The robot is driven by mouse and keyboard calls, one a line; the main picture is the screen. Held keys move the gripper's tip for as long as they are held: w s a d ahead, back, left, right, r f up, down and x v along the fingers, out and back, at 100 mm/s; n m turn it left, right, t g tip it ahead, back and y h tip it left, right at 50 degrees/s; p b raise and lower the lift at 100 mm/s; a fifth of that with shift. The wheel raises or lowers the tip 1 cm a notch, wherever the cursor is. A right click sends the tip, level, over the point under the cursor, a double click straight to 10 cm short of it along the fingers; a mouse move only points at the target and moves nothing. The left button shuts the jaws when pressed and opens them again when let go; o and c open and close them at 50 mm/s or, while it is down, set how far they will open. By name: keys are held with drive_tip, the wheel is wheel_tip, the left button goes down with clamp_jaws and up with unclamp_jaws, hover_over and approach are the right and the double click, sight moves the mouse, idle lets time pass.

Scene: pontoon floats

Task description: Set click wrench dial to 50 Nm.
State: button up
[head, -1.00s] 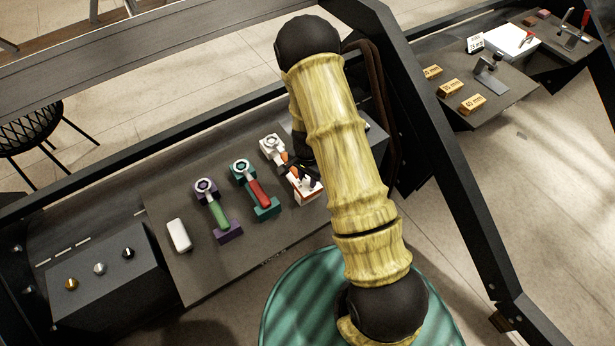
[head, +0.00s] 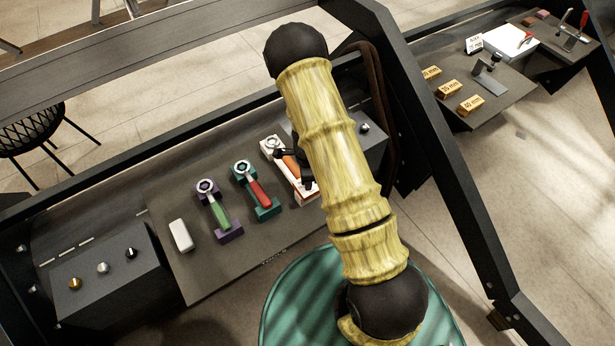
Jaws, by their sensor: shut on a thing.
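Three click wrenches lie in cradles on a dark grey sloped panel. One has a green handle (head: 220,214) in a purple cradle (head: 232,234). One has a red handle (head: 259,194) in a teal cradle (head: 268,213). One has an orange handle (head: 291,163) in a white and orange cradle (head: 268,150). My gripper (head: 286,156) is at the orange-handled wrench and looks shut on it, partly hidden behind my arm. The dial scale is too small to read.
A white block (head: 181,235) lies left of the wrenches. A black box with several knobs (head: 103,268) stands at the lower left. A dark side table (head: 508,94) at upper right bears labelled wooden blocks (head: 448,89). A dark frame post (head: 440,150) stands right of my arm.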

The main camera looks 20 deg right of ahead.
idle(0.3)
drive_tip(key=o, duration=1)
drive_tip(key=shift+r, duration=0.15)
wheel_tip(320, 180, up, 17)
drive_tip(key=shift+r, duration=0.1)
idle(0.4)
